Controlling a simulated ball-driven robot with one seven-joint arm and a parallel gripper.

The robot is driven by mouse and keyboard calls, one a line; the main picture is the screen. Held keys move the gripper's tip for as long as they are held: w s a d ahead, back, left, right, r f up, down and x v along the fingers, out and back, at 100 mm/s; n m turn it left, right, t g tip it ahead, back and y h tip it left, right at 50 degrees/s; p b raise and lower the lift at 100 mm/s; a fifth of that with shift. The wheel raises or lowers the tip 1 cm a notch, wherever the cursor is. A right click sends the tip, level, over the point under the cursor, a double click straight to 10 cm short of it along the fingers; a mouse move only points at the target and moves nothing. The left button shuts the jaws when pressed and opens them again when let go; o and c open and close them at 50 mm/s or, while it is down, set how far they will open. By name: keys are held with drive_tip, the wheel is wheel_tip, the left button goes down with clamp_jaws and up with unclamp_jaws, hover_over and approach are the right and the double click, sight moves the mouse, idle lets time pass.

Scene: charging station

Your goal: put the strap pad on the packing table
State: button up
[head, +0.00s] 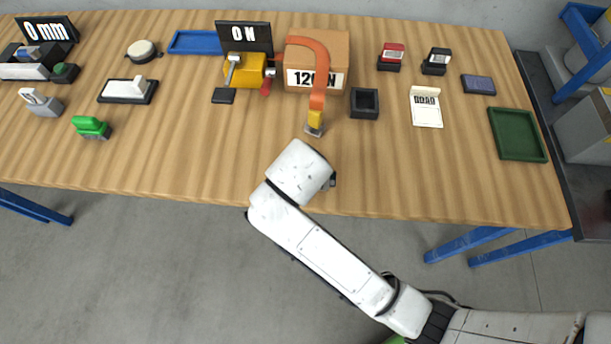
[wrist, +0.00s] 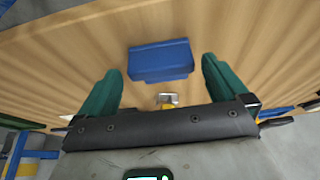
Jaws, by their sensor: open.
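A blue block with a stepped lip, which looks like the strap pad (wrist: 160,58), shows in the wrist view against the wood of the packing table (head: 200,165). My gripper (wrist: 161,72) is open, its two green fingers apart on either side of the pad, with a gap on each side. I cannot tell how high the fingers are above the wood. In the head view my arm's end hides the pad and the fingers, over the table's front part. The orange strap (head: 318,72) hangs over a cardboard box (head: 333,52); its metal end (head: 314,130) lies just beyond my wrist.
A yellow tensioner (head: 244,68) stands left of the box. A black open cube (head: 364,104), a white card (head: 426,108) and a green tray (head: 517,134) lie to the right. A green stamp-like item (head: 91,127) is at left. The front table strip is mostly clear.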

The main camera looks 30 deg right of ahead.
drive_tip(key=v, duration=0.9)
drive_tip(key=shift+p, duration=0.45)
drive_tip(key=shift+r, duration=0.15)
